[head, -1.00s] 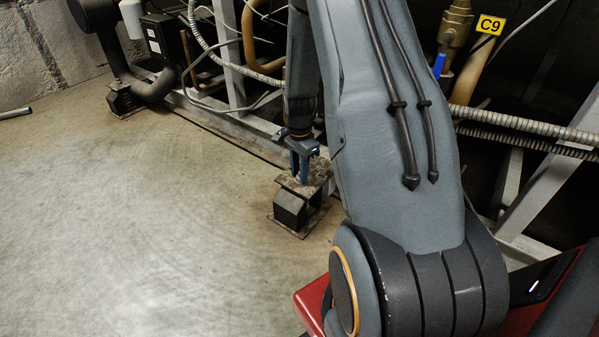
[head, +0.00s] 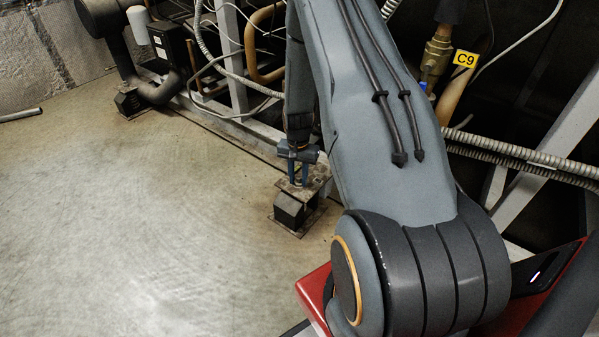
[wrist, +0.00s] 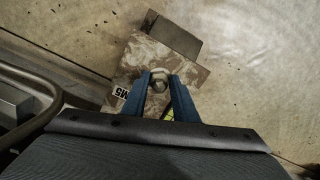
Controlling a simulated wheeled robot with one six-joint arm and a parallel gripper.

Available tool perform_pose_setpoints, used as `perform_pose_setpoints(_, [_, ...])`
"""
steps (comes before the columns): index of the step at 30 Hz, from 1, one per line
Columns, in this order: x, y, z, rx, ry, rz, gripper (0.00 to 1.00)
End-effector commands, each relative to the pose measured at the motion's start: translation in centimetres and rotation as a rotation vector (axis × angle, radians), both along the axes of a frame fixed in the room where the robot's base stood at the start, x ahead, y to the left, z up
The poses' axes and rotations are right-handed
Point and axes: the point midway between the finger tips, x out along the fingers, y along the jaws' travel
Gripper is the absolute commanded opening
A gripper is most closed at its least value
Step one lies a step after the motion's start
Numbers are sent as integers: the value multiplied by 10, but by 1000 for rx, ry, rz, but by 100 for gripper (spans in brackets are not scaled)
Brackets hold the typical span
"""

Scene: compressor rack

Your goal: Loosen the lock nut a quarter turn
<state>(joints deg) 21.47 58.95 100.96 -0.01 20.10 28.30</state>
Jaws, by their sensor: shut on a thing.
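In the head view my gripper (head: 298,180) points down onto the same mount (head: 318,183), and the nut is hidden there by the fingers.
A dark block (head: 289,210) stands under the mount. A frame rail and a corrugated hose (head: 235,75) run behind it. A valve (head: 437,52) with a yellow C9 tag (head: 465,59) is at upper right. The floor (head: 150,230) to the left is clear.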

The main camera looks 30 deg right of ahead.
Motion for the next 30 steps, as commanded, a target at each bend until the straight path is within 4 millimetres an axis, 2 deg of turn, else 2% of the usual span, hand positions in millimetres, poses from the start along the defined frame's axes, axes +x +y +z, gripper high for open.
perform_pose_setpoints(18, [-2,-2,2,0,0,585,4])
perform_pose_setpoints(30, [-1,-3,2,0,-1,894,4])
